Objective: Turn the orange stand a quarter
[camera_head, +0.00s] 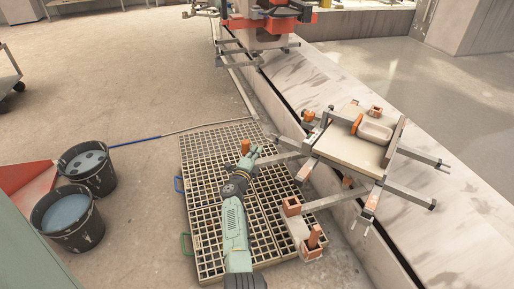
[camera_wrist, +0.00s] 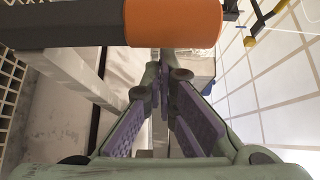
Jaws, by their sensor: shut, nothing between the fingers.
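A stand with several grey arms and a pale board (camera_head: 345,152) shows at the right in the head view. It has orange knobs and blocks, and a white basin-like piece (camera_head: 375,130) with an orange part lies on the board. One grey arm (camera_head: 283,157) reaches left from it toward an orange cylinder (camera_head: 246,146). My gripper (camera_head: 255,153) is shut and empty beside that cylinder. In the wrist view, an orange cylinder (camera_wrist: 172,22) on a dark bar crosses the top, just beyond my closed fingertips (camera_wrist: 162,75). I cannot tell whether they touch.
A floor grating (camera_head: 205,170) lies under my arm. Two dark buckets (camera_head: 68,218) stand at the left. A pale ledge (camera_head: 330,90) runs diagonally behind the stand. Another stand with red-orange parts (camera_head: 262,25) is at the top. Open floor lies at the upper left.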

